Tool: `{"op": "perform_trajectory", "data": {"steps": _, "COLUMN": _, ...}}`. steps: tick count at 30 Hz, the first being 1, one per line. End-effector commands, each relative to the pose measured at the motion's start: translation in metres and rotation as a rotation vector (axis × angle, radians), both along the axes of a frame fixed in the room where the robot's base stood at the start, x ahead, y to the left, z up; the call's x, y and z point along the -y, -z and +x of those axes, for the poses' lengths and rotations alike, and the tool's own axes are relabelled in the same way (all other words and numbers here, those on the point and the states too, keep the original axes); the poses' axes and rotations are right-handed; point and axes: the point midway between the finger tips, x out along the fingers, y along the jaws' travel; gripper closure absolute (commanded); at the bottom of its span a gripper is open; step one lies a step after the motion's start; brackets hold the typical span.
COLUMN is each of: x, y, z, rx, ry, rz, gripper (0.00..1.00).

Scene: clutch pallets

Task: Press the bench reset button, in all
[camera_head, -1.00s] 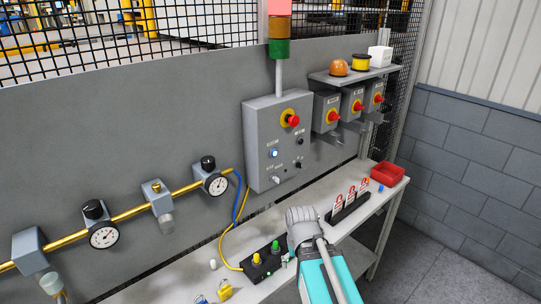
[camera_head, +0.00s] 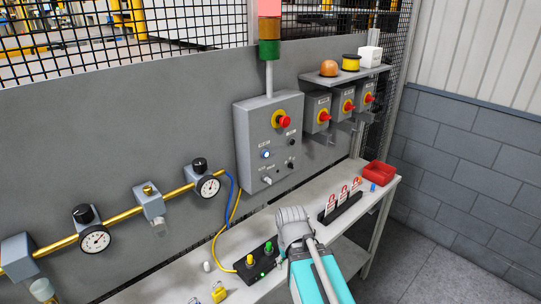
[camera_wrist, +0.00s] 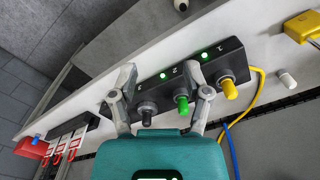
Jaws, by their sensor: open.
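A black box (camera_head: 257,268) lies on the bench with a yellow knob (camera_head: 250,260) and a green knob (camera_head: 268,248). In the wrist view, the box (camera_wrist: 222,52) has numbered positions with lit green lamps, and black (camera_wrist: 147,110), green (camera_wrist: 181,103) and yellow (camera_wrist: 229,88) knobs. My gripper (camera_wrist: 160,70) is open and empty at the box, its fingers either side of the black and green knobs. I cannot tell whether they touch the box. My arm hides the black knob in the head view. The wall panel has a lit blue-white button (camera_head: 266,154); its label is unreadable.
The grey control panel (camera_head: 247,125) has a red emergency stop (camera_head: 284,121). On the bench (camera_head: 312,190) are a tag rack (camera_head: 343,207), a red bin (camera_head: 379,174), a yellow padlock (camera_head: 219,292) and a white cap (camera_head: 207,266). Gauges (camera_head: 208,186) line the wall at left.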

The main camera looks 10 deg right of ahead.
Motion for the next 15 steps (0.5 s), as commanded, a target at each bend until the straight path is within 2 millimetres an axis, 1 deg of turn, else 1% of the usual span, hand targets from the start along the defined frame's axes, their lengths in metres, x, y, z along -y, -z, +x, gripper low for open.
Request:
{"op": "perform_trajectory", "data": {"steps": 1, "x": 0.0, "y": 0.0, "z": 0.0, "rx": 0.0, "ry": 0.0, "rz": 0.0, "gripper": 0.59}}
{"op": "perform_trajectory", "data": {"steps": 5, "x": 0.0, "y": 0.0, "z": 0.0, "rx": 0.0, "ry": 0.0, "rz": 0.0, "gripper": 0.83}}
{"op": "perform_trajectory", "data": {"steps": 6, "x": 0.0, "y": 0.0, "z": 0.0, "rx": 0.0, "ry": 0.0, "rz": 0.0, "gripper": 0.9}}
{"op": "perform_trajectory", "data": {"steps": 8, "x": 0.0, "y": 0.0, "z": 0.0, "rx": 0.0, "ry": 0.0, "rz": 0.0, "gripper": 1.0}}
{"op": "perform_trajectory", "data": {"steps": 15, "x": 0.0, "y": 0.0, "z": 0.0, "rx": 0.0, "ry": 0.0, "rz": 0.0, "gripper": 1.0}}
